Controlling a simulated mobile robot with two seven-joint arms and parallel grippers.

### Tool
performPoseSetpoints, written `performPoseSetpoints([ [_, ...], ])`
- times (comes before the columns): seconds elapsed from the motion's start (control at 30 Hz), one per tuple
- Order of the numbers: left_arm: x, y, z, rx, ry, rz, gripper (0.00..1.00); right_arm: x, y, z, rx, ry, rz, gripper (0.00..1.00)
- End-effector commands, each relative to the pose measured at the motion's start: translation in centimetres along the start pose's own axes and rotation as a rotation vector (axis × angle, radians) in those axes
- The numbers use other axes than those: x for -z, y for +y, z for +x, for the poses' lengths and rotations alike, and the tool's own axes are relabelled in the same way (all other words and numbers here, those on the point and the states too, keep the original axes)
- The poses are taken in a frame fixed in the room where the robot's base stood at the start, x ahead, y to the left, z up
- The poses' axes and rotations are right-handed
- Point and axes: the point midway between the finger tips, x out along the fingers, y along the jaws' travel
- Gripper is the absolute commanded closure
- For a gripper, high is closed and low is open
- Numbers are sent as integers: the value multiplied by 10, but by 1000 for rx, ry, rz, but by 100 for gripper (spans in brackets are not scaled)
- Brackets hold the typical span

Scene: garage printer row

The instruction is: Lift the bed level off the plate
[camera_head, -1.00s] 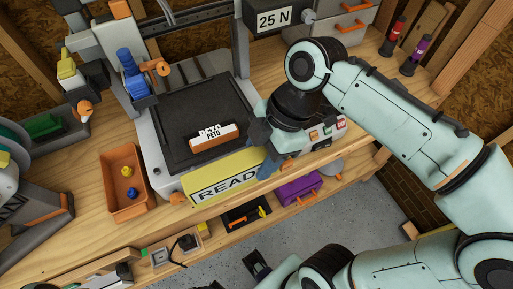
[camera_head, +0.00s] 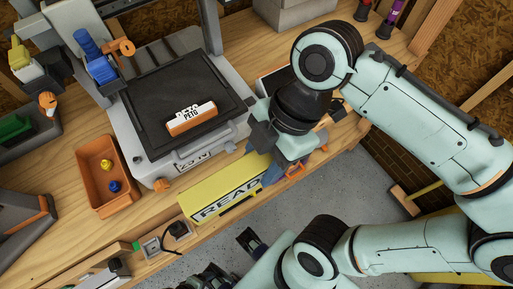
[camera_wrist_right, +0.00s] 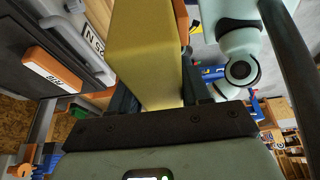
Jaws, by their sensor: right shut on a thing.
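The bed level is a long yellow bar (camera_head: 225,199) with "READ" lettering on its side. My right gripper (camera_head: 268,172) is shut on its right end and holds it in front of the printer, clear of the plate. In the right wrist view the yellow bar (camera_wrist_right: 146,50) runs away from between the fingers. The dark plate (camera_head: 165,90) carries an orange block with a white PETG label (camera_head: 192,119). My left gripper (camera_head: 231,260) is low in the head view, its fingers apart and empty, partly cut off by the frame.
An orange bin (camera_head: 104,180) with a yellow and a blue piece stands left of the printer (camera_head: 150,150). A blue part on the printer's upright (camera_head: 97,62) rises behind left. The wooden bench (camera_head: 75,235) has small items along its front edge; grey floor shows beyond.

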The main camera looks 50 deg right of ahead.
Motion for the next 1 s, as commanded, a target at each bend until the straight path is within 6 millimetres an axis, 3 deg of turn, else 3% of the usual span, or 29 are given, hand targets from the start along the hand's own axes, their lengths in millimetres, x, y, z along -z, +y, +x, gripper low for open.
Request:
performPoseSetpoints([
  [0.6, 0, -3, 10, 1, -3, -1, 23, 0, -43, 0, -2, 1, -2, 91],
  [1.0, 0, -4, 10, 1, -3, -1, 23, 0, -49, 0, -1, 1, 0, 91],
])
